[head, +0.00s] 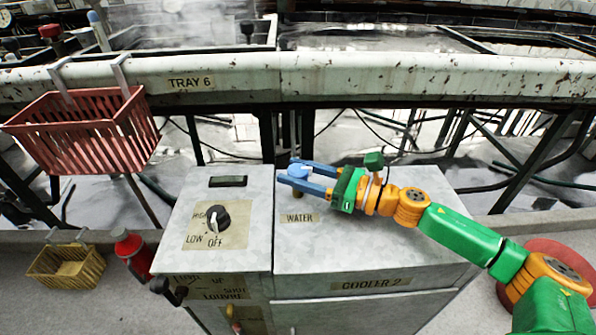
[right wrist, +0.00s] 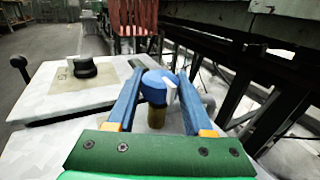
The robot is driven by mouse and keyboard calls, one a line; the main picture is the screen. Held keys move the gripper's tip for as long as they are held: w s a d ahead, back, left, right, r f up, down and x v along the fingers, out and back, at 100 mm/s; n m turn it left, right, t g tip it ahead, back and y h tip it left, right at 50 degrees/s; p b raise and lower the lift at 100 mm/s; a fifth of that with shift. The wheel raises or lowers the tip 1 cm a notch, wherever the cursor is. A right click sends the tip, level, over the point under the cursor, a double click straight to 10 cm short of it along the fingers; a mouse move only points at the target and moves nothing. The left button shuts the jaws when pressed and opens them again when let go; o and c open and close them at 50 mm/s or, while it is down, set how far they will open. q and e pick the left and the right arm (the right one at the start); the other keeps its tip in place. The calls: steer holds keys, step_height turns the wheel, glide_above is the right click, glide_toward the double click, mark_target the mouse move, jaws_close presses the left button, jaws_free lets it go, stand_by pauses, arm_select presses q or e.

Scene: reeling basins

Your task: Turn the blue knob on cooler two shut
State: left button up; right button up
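Cooler two is the grey metal cabinet labelled "COOLER 2" (head: 370,284) in the middle of the head view. The blue knob (head: 299,169) stands at the back left of its top, behind the "WATER" label (head: 299,218). My right gripper (head: 286,171) reaches in from the right with its blue fingers apart, one on each side of the knob. In the right wrist view the blue knob (right wrist: 154,80) sits between the fingertips on a brass stem, its white pointer mark towards the right finger. Firm contact with either finger cannot be made out. My left gripper is out of view.
A black dial (head: 217,218) marked HIGH, LOW and OFF is on the adjoining panel at the left. A red basket (head: 85,130) hangs from the "TRAY 6" rail (head: 350,76) behind. A yellow basket (head: 66,268) and a red bottle (head: 131,250) stand at the left.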

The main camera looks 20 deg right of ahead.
jaws_close()
